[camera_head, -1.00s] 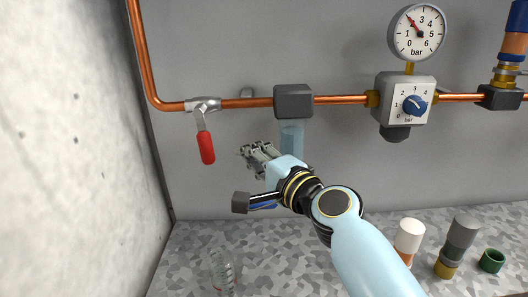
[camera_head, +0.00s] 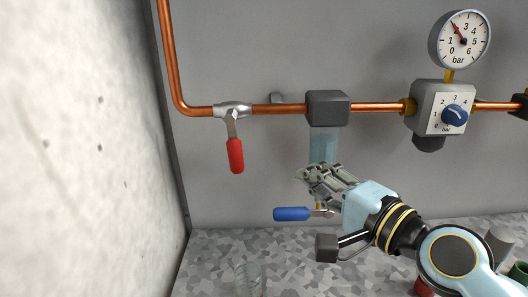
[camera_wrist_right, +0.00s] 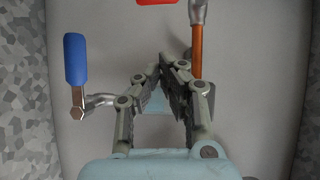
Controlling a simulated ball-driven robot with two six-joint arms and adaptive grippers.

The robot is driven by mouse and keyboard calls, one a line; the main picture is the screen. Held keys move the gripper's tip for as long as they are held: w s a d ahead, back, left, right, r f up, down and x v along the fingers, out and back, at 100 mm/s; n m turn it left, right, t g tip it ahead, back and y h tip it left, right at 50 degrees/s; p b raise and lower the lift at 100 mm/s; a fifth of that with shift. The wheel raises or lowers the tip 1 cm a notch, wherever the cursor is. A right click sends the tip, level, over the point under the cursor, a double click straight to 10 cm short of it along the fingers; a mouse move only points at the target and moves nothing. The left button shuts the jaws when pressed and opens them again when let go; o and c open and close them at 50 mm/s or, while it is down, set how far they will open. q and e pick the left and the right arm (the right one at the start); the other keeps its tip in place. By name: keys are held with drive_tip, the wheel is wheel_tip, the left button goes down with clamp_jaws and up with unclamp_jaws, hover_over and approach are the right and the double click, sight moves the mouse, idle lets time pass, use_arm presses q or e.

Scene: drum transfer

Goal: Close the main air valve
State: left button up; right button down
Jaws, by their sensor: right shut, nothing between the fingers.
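The main air valve (camera_head: 232,110) sits on the copper pipe at left in the head view. Its red lever (camera_head: 236,156) hangs down, roughly square to the horizontal pipe. A red edge (camera_wrist_right: 156,2) shows at the top of the wrist view. My right gripper (camera_head: 318,174) is to the right of and slightly below the red lever, apart from it. In the wrist view its fingers (camera_wrist_right: 166,64) are shut with nothing between them. My left gripper is not in view.
A blue lever (camera_head: 291,214) lies level below the gripper, under the filter (camera_head: 328,108) and its clear bowl (camera_head: 323,144). A regulator (camera_head: 447,108) with a gauge (camera_head: 459,40) is at right.

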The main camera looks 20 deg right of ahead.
sight(234, 145)
drive_tip(key=a+p+x, duration=0.2)
drive_tip(key=x, duration=0.9)
drive_tip(key=shift+a+f, duration=0.2)
drive_tip(key=shift+a, duration=0.25)
drive_tip(key=b, duration=0.1)
drive_tip(key=a+b, duration=0.1)
drive_tip(key=shift+w+a+f+m+b, duration=0.1)
drive_tip(key=shift+w+f+m+b, duration=0.1)
drive_tip(key=shift+m+b, duration=0.15)
